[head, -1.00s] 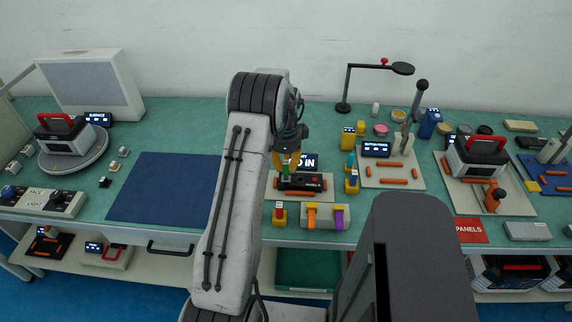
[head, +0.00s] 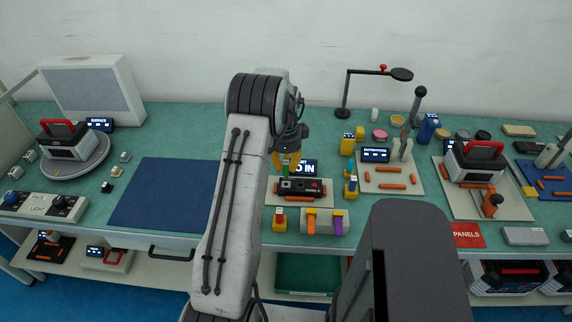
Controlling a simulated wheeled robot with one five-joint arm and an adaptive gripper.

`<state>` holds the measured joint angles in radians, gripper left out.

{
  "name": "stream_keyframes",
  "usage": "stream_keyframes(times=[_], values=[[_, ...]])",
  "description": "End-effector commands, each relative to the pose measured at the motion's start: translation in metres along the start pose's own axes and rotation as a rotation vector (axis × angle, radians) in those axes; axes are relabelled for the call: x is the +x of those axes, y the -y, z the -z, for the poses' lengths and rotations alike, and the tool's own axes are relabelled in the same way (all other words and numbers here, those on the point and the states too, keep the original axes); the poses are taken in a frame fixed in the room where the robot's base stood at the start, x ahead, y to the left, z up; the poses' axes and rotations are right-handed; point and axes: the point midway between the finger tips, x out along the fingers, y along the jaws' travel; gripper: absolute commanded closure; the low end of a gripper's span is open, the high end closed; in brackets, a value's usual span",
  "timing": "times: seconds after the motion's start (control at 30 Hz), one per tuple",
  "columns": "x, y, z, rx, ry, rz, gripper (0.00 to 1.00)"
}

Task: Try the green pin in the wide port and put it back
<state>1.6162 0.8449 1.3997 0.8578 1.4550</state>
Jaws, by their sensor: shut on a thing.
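My gripper (head: 286,162), with yellow fingers, points down over the black port box (head: 301,188) at the middle of the bench. It is shut on the green pin (head: 286,171), a small green piece between and below the fingers. The pin's lower end is at the left part of the box; I cannot tell how deep it sits or in which port. A small screen (head: 307,168) behind the box reads "…D IN", partly hidden by my gripper. A pale holder (head: 325,221) in front carries orange and purple pieces.
A yellow block with a red top (head: 279,220) stands left of the holder. Yellow-and-blue pieces (head: 351,187) stand right of the box. A board with orange bars (head: 405,175) lies farther right. The blue mat (head: 165,195) is clear.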

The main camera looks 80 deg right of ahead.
Motion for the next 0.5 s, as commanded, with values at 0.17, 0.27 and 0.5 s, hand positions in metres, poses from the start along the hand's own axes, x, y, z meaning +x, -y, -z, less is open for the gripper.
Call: stream_keyframes(times=[0.17,0.27,0.5], values=[[-0.006,0.001,0.000,0.000,0.000,0.001,1.00],[-0.009,0.001,0.000,0.000,0.000,0.001,1.00],[-0.015,0.001,0.000,0.000,0.000,0.002,1.00]])
